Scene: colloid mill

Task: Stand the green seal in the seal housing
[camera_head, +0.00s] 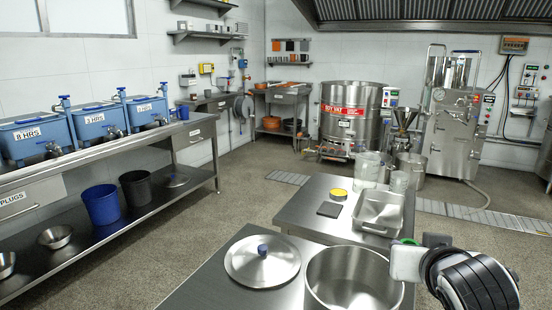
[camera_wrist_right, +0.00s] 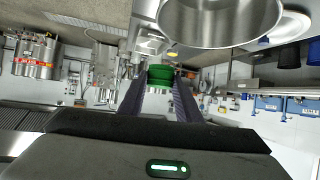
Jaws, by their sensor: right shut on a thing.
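The green seal (camera_wrist_right: 160,74) sits between the fingertips of my right gripper (camera_wrist_right: 160,86) in the right wrist view. The gripper is shut on it and holds it in the air near the steel pot. In the head view my right wrist is at the lower right, right of the pot, with a bit of green (camera_head: 408,241) showing at its front. The fingers are mostly hidden there. My left gripper is not in view. I cannot pick out the seal housing for sure. A small steel machine with a hopper (camera_head: 402,120) stands beyond the tables.
An open steel pot (camera_head: 353,280) and a lid with a blue knob (camera_head: 262,262) are on the near table. The table behind holds a steel tray (camera_head: 378,212), a yellow disc (camera_head: 337,195), a dark square (camera_head: 329,209) and clear jugs (camera_head: 367,168). Open floor lies left.

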